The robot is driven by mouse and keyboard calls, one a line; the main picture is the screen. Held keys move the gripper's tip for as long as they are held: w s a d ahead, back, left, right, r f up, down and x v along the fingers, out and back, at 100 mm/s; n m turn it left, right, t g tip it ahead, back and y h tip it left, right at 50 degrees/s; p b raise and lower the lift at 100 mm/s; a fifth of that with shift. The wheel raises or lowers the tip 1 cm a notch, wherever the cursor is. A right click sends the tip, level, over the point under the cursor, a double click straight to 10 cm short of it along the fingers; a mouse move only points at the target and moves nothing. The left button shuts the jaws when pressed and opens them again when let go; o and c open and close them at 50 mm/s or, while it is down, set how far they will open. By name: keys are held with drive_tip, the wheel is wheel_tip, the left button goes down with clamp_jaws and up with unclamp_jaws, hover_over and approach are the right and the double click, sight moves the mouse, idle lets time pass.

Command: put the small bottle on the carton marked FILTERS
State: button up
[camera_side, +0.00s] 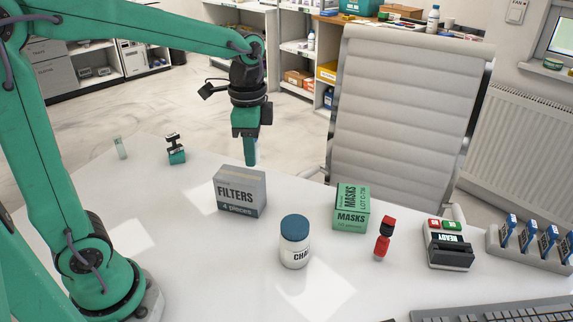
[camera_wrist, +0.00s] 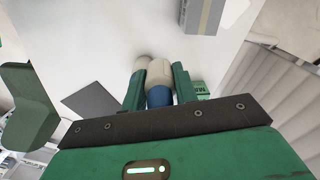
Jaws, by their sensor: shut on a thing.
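My gripper (camera_side: 250,160) points down above and behind the carton marked FILTERS (camera_side: 240,192), a grey box standing on the white table. In the wrist view my gripper (camera_wrist: 158,82) is closed around a small pale bottle (camera_wrist: 159,74) with a blue end toward the palm. In the side view this bottle cannot be made out at the fingers. A grey carton, which looks like the FILTERS one, shows at the top of the wrist view (camera_wrist: 205,14), apart from the fingers.
A larger white jar with a blue lid (camera_side: 294,243) stands in front of the FILTERS carton. A green MASKS carton (camera_side: 350,208), a red-and-black item (camera_side: 383,238) and a black device (camera_side: 448,247) stand to the right. A small stamp-like item (camera_side: 175,152) stands back left.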

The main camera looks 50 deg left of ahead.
drive_tip(key=shift+s+d, duration=0.15)
drive_tip(key=shift+d, duration=0.05)
hover_over(239, 175)
wheel_tip(239, 175, down, 7)
drive_tip(key=shift+a+r, duration=0.1)
drive_tip(key=shift+f, duration=2.05)
drive_tip(key=shift+f, duration=0.15)
drive_tip(key=o, duration=1)
drive_tip(key=shift+c, duration=0.2)
wheel_tip(239, 175, up, 12)
drive_tip(key=shift+r, duration=0.2)
